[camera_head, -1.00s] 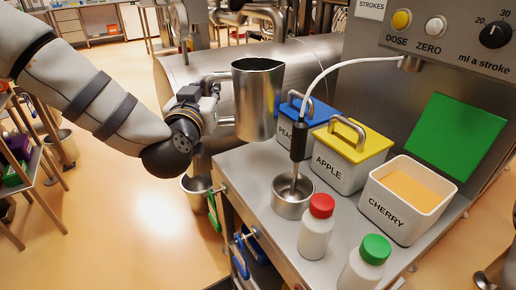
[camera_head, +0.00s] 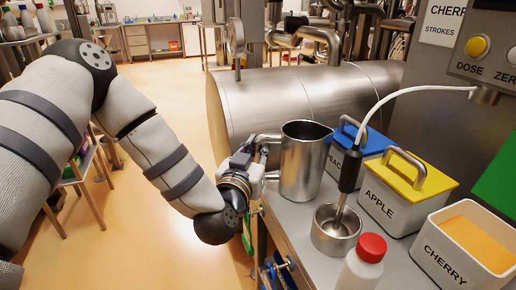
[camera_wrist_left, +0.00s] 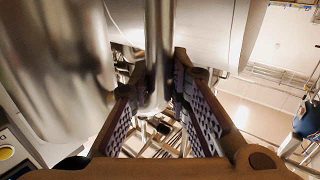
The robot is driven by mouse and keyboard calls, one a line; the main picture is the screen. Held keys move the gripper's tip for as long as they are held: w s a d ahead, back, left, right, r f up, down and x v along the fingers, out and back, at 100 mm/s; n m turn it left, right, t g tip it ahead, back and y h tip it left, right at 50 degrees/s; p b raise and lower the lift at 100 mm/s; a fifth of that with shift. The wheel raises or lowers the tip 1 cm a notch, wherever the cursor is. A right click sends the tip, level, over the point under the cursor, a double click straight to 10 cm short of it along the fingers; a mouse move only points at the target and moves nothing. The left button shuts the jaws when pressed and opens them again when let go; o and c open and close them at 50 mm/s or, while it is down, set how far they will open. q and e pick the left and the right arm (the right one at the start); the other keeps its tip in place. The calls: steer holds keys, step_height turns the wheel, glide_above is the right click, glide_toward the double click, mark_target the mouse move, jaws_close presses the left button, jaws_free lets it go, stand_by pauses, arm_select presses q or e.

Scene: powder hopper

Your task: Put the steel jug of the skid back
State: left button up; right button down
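The steel jug (camera_head: 303,162) is upright, at the left edge of the steel skid top (camera_head: 297,222), behind the small steel cup. I cannot tell whether its base touches the top. My left gripper (camera_head: 262,166) is at the jug's handle, on the jug's left side. In the left wrist view, the handle (camera_wrist_left: 159,60) runs between the two finger pads (camera_wrist_left: 160,100), which look closed on it; the jug's body (camera_wrist_left: 55,70) fills the left. My right gripper is not in view.
A stick mixer stands in the small steel cup (camera_head: 335,236). A red-capped bottle (camera_head: 363,266) is in front. The peach (camera_head: 362,140), apple (camera_head: 405,190) and cherry (camera_head: 470,240) bins stand to the right. A large steel cylinder (camera_head: 300,95) lies behind the jug.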

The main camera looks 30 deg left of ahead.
arm_select(q)
steer(key=o, duration=0.4)
